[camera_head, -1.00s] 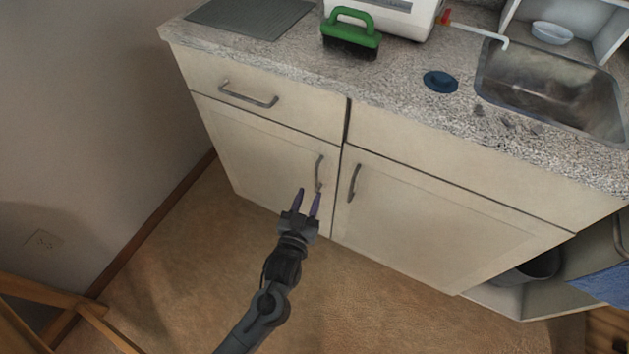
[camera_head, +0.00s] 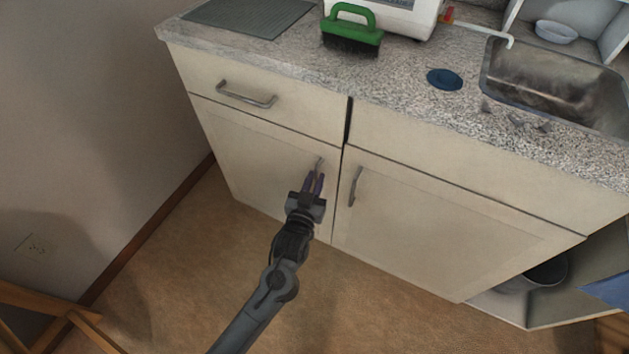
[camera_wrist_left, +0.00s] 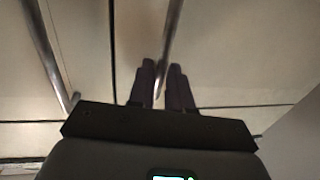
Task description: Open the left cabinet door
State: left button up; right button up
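The left cabinet door (camera_head: 250,150) is a cream panel below a drawer, and it is closed. Its metal bar handle (camera_head: 320,163) is near its right edge. My left gripper (camera_head: 315,180) is at this handle, with its two purple-grey fingers close together and partly covering the lower part. In the left wrist view the handle (camera_wrist_left: 172,35) runs between the fingers of the left gripper (camera_wrist_left: 162,68), which look shut on it. My right gripper is not in view.
The closed right cabinet door (camera_head: 430,220) has its own handle (camera_head: 355,186) close beside. A drawer handle (camera_head: 246,94) is above. The counter (camera_head: 405,85) holds a green brush (camera_head: 352,30) and a sink (camera_head: 555,85). A wooden piece (camera_head: 60,312) stands at lower left; the floor in front is clear.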

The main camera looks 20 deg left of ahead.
pick_arm(q)
grip_shut()
dwell(1.1)
